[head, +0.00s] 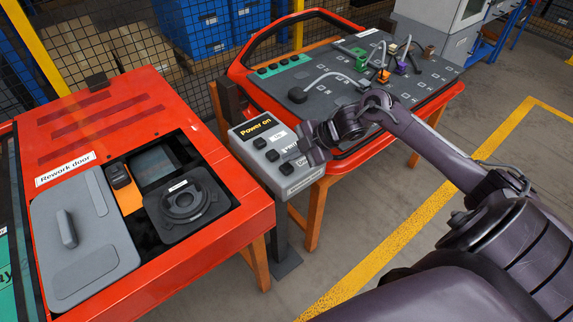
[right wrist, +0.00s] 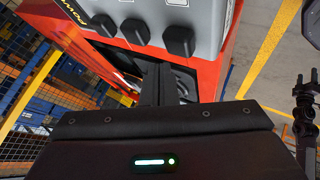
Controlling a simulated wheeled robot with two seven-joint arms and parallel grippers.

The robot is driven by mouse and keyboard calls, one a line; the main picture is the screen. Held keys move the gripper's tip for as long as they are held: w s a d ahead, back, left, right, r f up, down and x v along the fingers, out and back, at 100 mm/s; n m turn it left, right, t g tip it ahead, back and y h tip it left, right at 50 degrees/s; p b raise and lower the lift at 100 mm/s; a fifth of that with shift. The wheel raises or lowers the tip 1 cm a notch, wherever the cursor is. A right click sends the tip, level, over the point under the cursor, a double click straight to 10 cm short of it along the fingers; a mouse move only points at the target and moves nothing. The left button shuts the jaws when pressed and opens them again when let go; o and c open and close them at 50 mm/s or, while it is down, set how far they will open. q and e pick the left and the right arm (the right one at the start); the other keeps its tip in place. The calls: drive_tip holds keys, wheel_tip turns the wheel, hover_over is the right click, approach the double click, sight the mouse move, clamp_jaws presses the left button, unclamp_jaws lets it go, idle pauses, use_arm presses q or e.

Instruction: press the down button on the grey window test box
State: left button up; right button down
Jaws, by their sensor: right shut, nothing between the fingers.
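The grey window test box (head: 250,158) stands on a post between two red units, its display reading "Power on". Three black buttons run down its face. The lowest one (head: 285,168), beside a partly hidden label that seems to start "Do", is the down button; it also shows in the right wrist view (right wrist: 179,40). My right gripper (head: 313,155) is shut and empty, over the right side of the box, hiding part of the labels. In the right wrist view its fingers (right wrist: 154,80) point toward the box near the down button; I cannot tell contact.
The red rework door bench (head: 255,205) is at left, with a grey lid panel (head: 85,235) and a black round speaker-like part (head: 184,200). A red door panel (head: 440,100) with connectors and cables lies behind the box. Floor at right is clear.

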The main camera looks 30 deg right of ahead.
sight(291, 167)
drive_tip(key=shift+r+p, duration=1.7)
drive_tip(key=shift+r, duration=0.6)
